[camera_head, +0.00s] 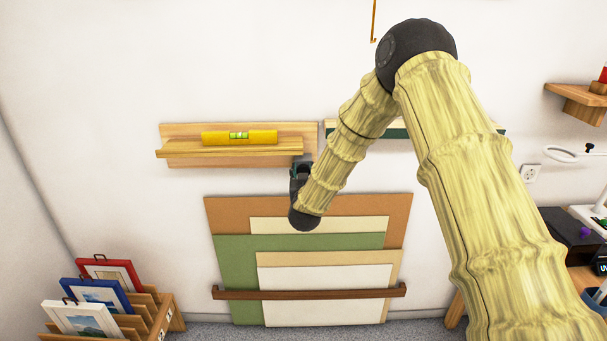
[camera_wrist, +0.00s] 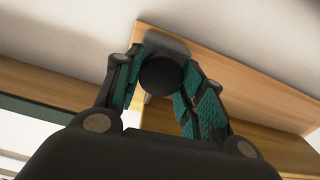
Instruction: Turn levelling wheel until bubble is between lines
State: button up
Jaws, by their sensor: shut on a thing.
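A yellow spirit level (camera_head: 262,137) with a green vial (camera_head: 239,135) lies along a wooden ledge (camera_head: 225,151) on the wall. The ledge looks slightly tilted, its right end a little higher. The bubble's place between the lines is too small to tell. My gripper (camera_head: 302,165) is at the right end of the ledge, below and right of the level. In the wrist view my gripper (camera_wrist: 165,85) is shut on a dark round levelling wheel (camera_wrist: 161,74), with a teal-padded finger on each side. The wooden ledge (camera_wrist: 215,70) rises behind it.
A second ledge (camera_head: 398,132) with a dark green strip is partly behind my arm. Below are stacked coloured boards (camera_head: 230,255) in a wall rack. Framed prints (camera_head: 95,290) stand in a wooden rack at lower left. A small shelf (camera_head: 577,98) and a socket (camera_head: 530,173) are at right.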

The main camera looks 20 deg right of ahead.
jog(key=shift+n, duration=1)
jog(key=shift+f, duration=0.1)
jog(key=o, duration=1)
jog(key=shift+s+a, duration=0.1)
jog(key=v, duration=1.1)
jog(key=shift+s, duration=0.4)
jog(key=shift+a, duration=0.1)
